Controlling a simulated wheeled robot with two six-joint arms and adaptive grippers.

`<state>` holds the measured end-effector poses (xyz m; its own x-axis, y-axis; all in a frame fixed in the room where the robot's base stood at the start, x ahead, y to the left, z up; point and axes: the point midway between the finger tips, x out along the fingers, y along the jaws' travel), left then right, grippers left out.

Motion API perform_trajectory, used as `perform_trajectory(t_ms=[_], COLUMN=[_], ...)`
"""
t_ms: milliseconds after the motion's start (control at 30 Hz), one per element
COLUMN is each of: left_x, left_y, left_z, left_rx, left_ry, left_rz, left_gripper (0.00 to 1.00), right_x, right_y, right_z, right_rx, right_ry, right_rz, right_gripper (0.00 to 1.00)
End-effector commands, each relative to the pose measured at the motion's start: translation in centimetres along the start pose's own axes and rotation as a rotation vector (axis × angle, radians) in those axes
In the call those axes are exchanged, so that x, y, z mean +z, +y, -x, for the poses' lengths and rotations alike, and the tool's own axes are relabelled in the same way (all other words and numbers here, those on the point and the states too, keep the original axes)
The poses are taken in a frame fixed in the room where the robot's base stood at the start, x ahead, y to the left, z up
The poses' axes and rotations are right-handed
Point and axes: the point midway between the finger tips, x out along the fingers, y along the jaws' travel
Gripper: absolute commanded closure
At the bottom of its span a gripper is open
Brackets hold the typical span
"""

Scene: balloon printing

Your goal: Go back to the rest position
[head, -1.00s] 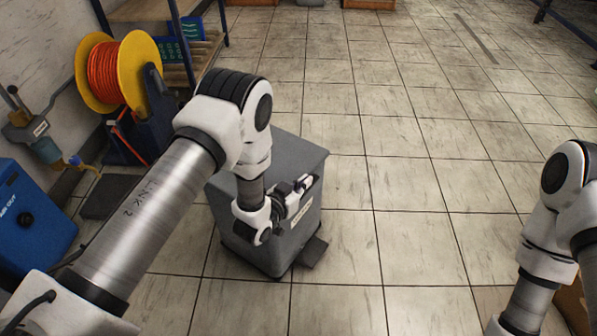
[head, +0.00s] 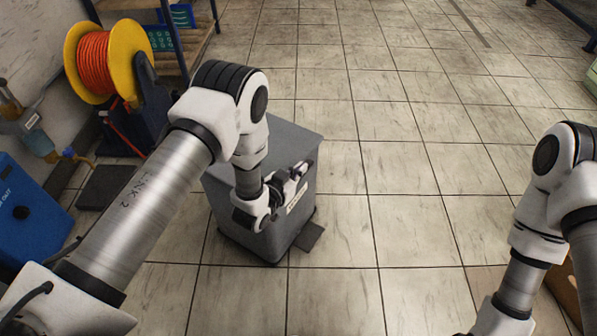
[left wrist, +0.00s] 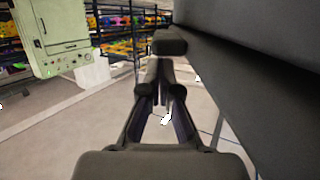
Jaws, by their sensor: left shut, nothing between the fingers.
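In the head view, my left arm comes in from the left and bends down in front of a grey lidded bin (head: 290,140). My left gripper (head: 305,168) is shut and empty, and overlaps the bin's lid and label in the picture. I cannot tell whether it touches the bin. In the left wrist view, the shut fingers (left wrist: 163,70) point forward, beside a large dark grey surface (left wrist: 250,50) at the right. My right arm shows at the right edge of the head view; its gripper is out of view.
A yellow reel of orange hose (head: 107,62) stands at the left, above a blue box (head: 28,208). A dark mat (head: 110,190) lies between box and bin. The tiled floor (head: 420,170) right of the bin is clear. A green cabinet (left wrist: 55,35) shows in the left wrist view.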

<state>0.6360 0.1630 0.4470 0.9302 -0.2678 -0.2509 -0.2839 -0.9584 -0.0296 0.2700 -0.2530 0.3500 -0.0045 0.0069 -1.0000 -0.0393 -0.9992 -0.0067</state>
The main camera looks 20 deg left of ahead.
Motion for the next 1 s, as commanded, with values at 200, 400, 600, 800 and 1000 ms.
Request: perform_trajectory(t_ms=[200,400,600,800,1000], left_x=[-2.6,-2.5,-2.4,-2.7,4.1], left_y=[-0.4,-0.4,-0.4,-0.8,-1.2], left_z=[4.3,8.6,9.7,9.8,15.6], left_rx=[-0.002,-0.002,-0.001,-0.009,-0.072], left_ry=[0.004,0.009,0.015,0.018,-0.371], left_rz=[0.001,0.000,-0.003,-0.001,0.067], left_gripper=[1.00,1.00,1.00,1.00,1.00], right_x=[0.0,0.0,0.0,0.0,0.0], right_y=[0.0,0.0,0.0,0.0,0.0], right_z=[3.2,4.1,4.2,4.2,4.2], right_rx=[0.000,0.000,0.000,0.000,0.000], right_ry=[0.000,0.000,0.000,0.000,0.000], right_rz=[0.000,0.000,0.000,0.000,0.000], right_gripper=[0.45,0.45,0.45,0.45,0.45])
